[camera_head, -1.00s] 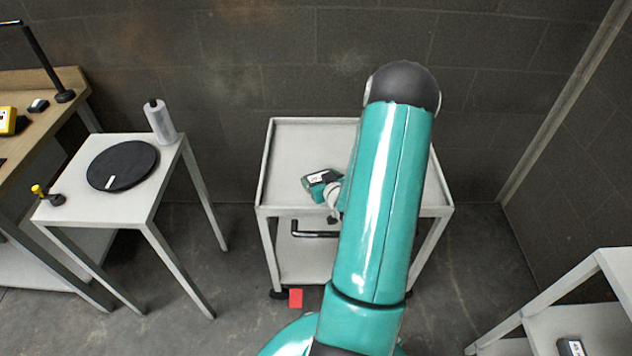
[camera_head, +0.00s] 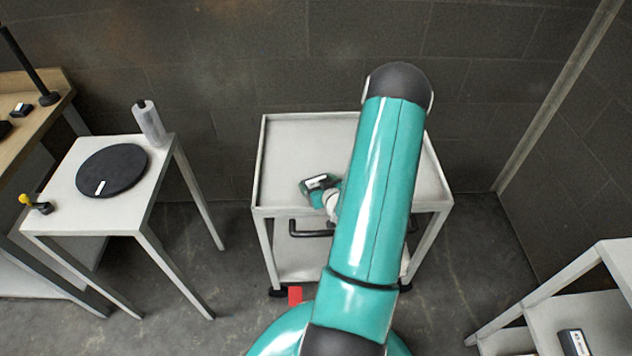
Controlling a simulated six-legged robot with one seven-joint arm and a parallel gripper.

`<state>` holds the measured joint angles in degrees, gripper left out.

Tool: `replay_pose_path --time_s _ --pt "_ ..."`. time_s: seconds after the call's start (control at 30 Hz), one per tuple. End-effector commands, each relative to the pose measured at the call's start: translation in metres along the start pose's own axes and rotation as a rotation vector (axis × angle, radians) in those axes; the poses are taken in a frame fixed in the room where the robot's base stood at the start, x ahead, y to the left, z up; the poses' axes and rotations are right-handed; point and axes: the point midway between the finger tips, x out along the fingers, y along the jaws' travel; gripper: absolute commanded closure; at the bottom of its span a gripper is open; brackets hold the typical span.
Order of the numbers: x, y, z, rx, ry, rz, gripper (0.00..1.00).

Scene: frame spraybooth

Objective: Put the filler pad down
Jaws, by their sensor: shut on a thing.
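My gripper (camera_head: 320,187) shows only in part, at the end of my teal arm, over the left middle of the grey cart top (camera_head: 290,140). I see the back of its hand, dark with a white label. Its fingertips are hidden below the hand and behind my arm. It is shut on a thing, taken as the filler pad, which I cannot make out. I cannot tell whether that thing touches the cart top.
The cart's visible top is bare. A side table (camera_head: 85,215) at left holds a black disc (camera_head: 113,170), a wrapped roll (camera_head: 149,124) and a small yellow-topped tool (camera_head: 35,205). A red block (camera_head: 295,296) lies on the floor by the cart. A shelf unit (camera_head: 560,310) stands at right.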

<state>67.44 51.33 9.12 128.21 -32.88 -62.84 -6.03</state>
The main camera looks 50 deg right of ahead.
Motion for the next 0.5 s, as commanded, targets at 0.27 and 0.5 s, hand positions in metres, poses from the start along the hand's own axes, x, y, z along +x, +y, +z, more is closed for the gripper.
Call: replay_pose_path --time_s 0.27,0.5 --pt "0.0005 -0.0007 0.0022 0.0 0.001 -0.002 0.0" --pt "0.0011 -0.0008 0.0004 0.0 0.001 -0.002 0.0"
